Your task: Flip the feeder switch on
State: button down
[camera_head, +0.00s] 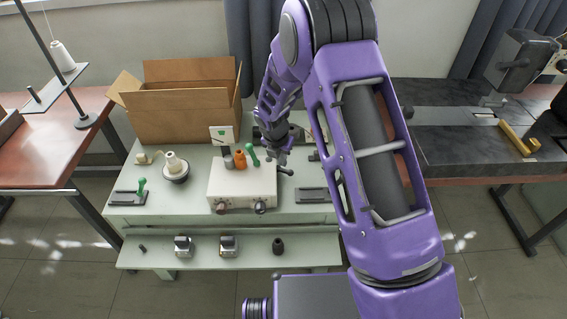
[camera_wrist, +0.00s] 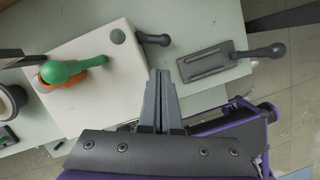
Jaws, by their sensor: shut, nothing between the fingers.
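A cream box (camera_head: 240,187) stands on the pale green table and also fills the upper left of the wrist view (camera_wrist: 95,85). A dark lever with a rounded end (camera_head: 285,171) sticks out from its right edge, seen too in the wrist view (camera_wrist: 153,39). A dark plate with a lever (camera_head: 313,195) lies to its right, also in the wrist view (camera_wrist: 225,62). A green-handled lever on a plate (camera_head: 141,186) is at the left. I cannot tell which is the feeder switch. My gripper (camera_wrist: 160,72) is shut and empty, over the box's right edge, near the dark lever.
A green-handled piece (camera_wrist: 75,71), an orange spool (camera_head: 240,160) and a grey cylinder (camera_head: 229,162) are by the box's back edge. An open cardboard box (camera_head: 185,105) stands behind. A lower shelf (camera_head: 200,258) holds small metal blocks.

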aim_at(291, 172)
jog(key=b+x, duration=0.1)
jog(key=x, duration=0.8)
jog(key=shift+f, duration=0.1)
jog(key=shift+w+d+n+y+p, duration=0.25)
jog(key=shift+d+n+y+p, duration=0.1)
jog(key=shift+n, duration=0.55)
jog(key=shift+w+d+n, duration=0.15)
jog(key=shift+n, duration=0.25)
jog(key=n+p, duration=0.1)
jog(key=w+d+n+y+p, duration=0.1)
jog(key=n, duration=0.1)
jog(key=shift+w+n, duration=0.15)
jog(key=shift+n, duration=0.15)
jog(key=shift+w+d, duration=0.25)
jog(key=shift+w, duration=0.6)
